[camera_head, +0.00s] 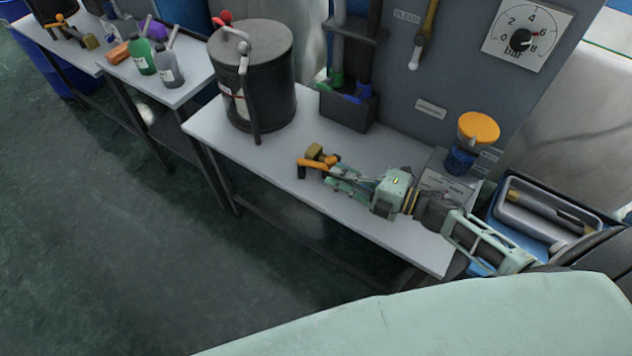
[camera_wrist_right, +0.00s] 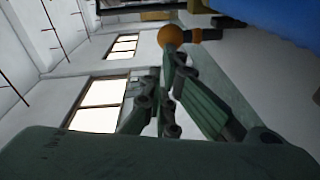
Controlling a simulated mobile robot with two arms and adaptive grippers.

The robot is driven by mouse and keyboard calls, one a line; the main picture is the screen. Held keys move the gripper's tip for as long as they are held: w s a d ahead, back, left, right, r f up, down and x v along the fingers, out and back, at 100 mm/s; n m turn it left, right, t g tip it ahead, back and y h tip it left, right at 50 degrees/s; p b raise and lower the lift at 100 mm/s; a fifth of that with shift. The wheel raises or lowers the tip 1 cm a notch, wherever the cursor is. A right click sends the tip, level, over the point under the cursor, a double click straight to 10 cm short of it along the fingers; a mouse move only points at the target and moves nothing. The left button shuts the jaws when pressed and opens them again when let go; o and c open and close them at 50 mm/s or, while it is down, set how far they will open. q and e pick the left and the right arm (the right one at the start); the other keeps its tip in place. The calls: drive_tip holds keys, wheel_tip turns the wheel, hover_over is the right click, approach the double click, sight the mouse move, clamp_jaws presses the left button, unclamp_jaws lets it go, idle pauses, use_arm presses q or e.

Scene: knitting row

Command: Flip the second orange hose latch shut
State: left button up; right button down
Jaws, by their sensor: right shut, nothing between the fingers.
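A hose coupling with an orange latch (camera_head: 316,164) and a brass-coloured block (camera_head: 314,152) sits on the grey bench. Another orange latch (camera_head: 62,22) with a brass-coloured end is on the far bench at the upper left. My right gripper (camera_head: 330,175), pale green, reaches in from the right, low over the bench. It is shut and empty, with its fingertips close beside the nearer latch; I cannot tell whether they touch. In the right wrist view a rounded orange end (camera_wrist_right: 171,37) lies just past the fingertips (camera_wrist_right: 172,58). My left gripper is out of view.
A dark drum (camera_head: 270,75) with a red-tipped valve stands behind left on the bench (camera_head: 225,135). An orange-topped blue jar (camera_head: 477,135) and a blue tray (camera_head: 500,205) are at right. Bottles (camera_head: 168,68) stand on the middle bench. A gauge panel (camera_head: 528,35) rises behind.

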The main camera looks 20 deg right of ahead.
sight(330, 160)
drive_tip(key=shift+w+d+b, duration=0.5)
drive_tip(key=shift+w+d, duration=0.5)
drive_tip(key=shift+d, duration=0.25)
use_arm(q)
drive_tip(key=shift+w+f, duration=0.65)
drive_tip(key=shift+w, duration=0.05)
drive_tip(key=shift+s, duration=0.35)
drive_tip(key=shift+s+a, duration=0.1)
use_arm(e)
drive_tip(key=shift+s+a, duration=0.1)
